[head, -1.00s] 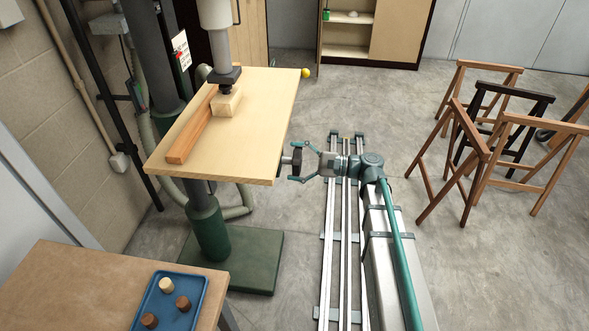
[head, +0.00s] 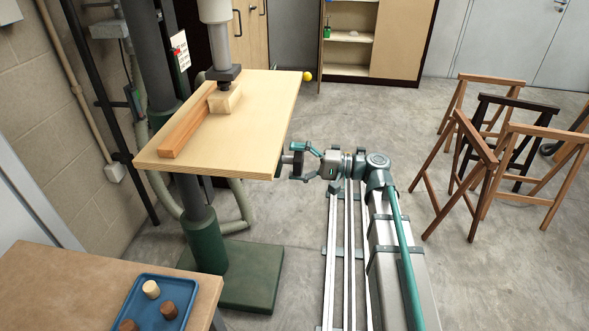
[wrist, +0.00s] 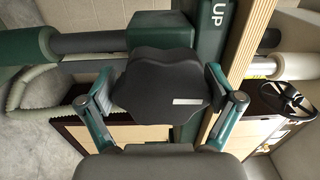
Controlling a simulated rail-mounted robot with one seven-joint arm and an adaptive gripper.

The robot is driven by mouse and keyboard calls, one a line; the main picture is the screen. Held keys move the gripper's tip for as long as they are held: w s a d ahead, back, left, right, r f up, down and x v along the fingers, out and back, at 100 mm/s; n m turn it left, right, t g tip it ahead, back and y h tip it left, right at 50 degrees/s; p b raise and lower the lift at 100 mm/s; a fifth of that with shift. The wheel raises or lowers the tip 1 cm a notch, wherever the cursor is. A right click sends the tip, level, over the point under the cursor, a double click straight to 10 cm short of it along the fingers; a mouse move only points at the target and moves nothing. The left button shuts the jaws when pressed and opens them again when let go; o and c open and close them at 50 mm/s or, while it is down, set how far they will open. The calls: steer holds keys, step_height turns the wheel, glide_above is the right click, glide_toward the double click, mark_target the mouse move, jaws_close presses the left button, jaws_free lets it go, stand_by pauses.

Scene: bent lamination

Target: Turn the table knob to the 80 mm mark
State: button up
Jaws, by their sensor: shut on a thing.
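The table knob (head: 298,164) is dark and sits under the right edge of the pale drill table (head: 262,115). In the wrist view the knob (wrist: 160,75) is a black lobed handwheel with a short pale mark near its lower right. My gripper (head: 297,161) is shut on it, one teal finger on each side; in the wrist view my gripper (wrist: 160,87) has its fingertips against the left and right of the rim.
On the table are a wooden fence (head: 190,130) and a small block (head: 226,99) under the spindle. A blue tray (head: 140,289) is on the bench at lower left. Wooden trestles (head: 490,185) stand right; floor between is open.

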steer(key=shift+s+d+f+n+b, duration=0.1)
steer(key=shift+d+f+n+b, duration=0.05)
steer(key=shift+f+n+b, duration=0.6)
steer(key=shift+r, duration=0.1)
steer(key=shift+c, duration=0.2)
steer(key=o, duration=0.9)
steer(key=shift+w, duration=0.25)
steer(key=shift+n, duration=0.25)
steer(key=shift+s+d+r, duration=0.1)
steer(key=shift+s+d, duration=0.1)
steer(key=shift+d, duration=1.8)
steer(key=shift+s+d+r, duration=0.15)
steer(key=shift+s+d, duration=0.1)
steer(key=shift+d, duration=1.75)
steer(key=shift+s+d+r, duration=0.1)
steer(key=shift+s+d, duration=0.1)
steer(key=shift+d, duration=1.8)
